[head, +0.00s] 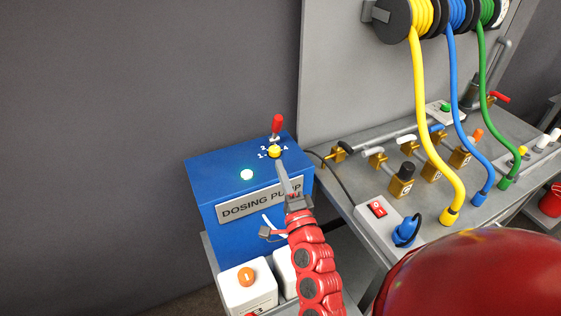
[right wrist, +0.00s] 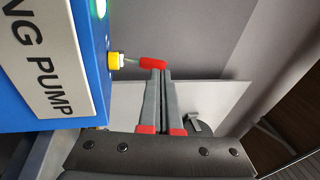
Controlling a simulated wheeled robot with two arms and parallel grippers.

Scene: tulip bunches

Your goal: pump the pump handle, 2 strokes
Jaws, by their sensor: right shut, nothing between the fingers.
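The dosing pump (head: 203,178) is a blue box with a grey "DOSING PUMP" plate and a lit green lamp on top. Its handle is a red grip (head: 277,123) on a thin rod, rising from a yellow collar (head: 275,152) beside a small scale. My right gripper (head: 281,166) is shut and empty, its fingers pointing toward the handle from the front. In the right wrist view, the closed fingertips (right wrist: 160,73) overlap the end of the red grip (right wrist: 148,62); I cannot tell whether they touch. My left gripper is out of view.
White canisters, one with an orange cap (head: 247,277), stand below the pump. To the right, a grey bench (head: 345,170) carries brass valves (head: 401,186), a red switch (head: 377,209) and a blue plug (head: 405,232). Yellow, blue and green hoses hang from reels above.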

